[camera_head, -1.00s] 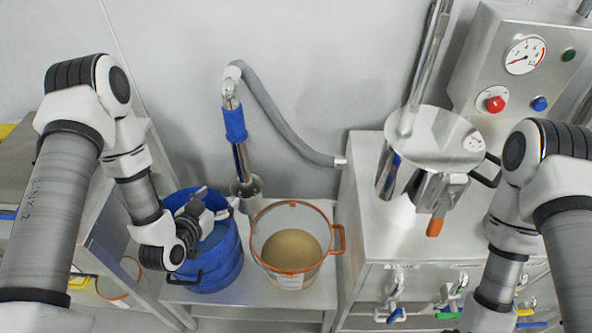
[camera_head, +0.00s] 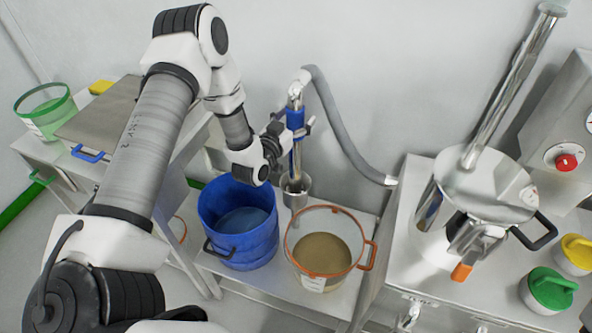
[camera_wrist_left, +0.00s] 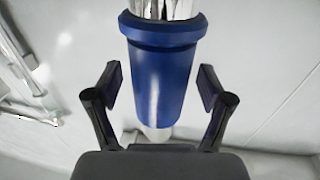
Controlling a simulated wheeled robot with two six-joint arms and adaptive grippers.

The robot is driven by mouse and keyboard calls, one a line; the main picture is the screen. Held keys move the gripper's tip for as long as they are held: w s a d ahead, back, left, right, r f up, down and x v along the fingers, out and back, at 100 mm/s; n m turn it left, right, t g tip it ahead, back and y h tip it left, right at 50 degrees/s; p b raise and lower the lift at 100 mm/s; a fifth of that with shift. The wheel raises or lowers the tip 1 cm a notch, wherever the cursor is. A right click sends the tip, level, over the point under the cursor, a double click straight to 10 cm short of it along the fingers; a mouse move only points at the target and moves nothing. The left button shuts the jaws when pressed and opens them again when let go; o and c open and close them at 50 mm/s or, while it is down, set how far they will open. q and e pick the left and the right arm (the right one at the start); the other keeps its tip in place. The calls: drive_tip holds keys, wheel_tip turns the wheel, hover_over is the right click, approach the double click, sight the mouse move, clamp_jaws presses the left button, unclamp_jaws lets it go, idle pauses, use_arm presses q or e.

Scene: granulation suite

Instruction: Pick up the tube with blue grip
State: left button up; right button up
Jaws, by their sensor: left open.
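The tube with blue grip stands upright in a metal cup (camera_head: 297,187) behind the buckets; its blue grip (camera_head: 296,120) shows in the head view and, large, in the left wrist view (camera_wrist_left: 163,75). A grey hose (camera_head: 345,135) bends away from its top. My left gripper (camera_head: 298,127) is at the height of the blue grip. In the left wrist view its two fingers (camera_wrist_left: 160,95) are open, one on each side of the grip, with gaps showing between them and it. My right gripper is out of view.
A blue bucket (camera_head: 218,254) and a clear, orange-rimmed bucket (camera_head: 297,259) of tan powder stand on a low metal table in front of the tube. A metal machine (camera_head: 430,200) stands right. A green-rimmed container (camera_head: 66,119) sits far left.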

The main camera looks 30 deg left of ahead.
use_arm(q)
drive_tip(key=shift+a, duration=0.1)
drive_tip(key=shift+d, duration=0.2)
drive_tip(key=c, duration=1.4)
drive_tip(key=shift+a, duration=0.1)
clamp_jaws()
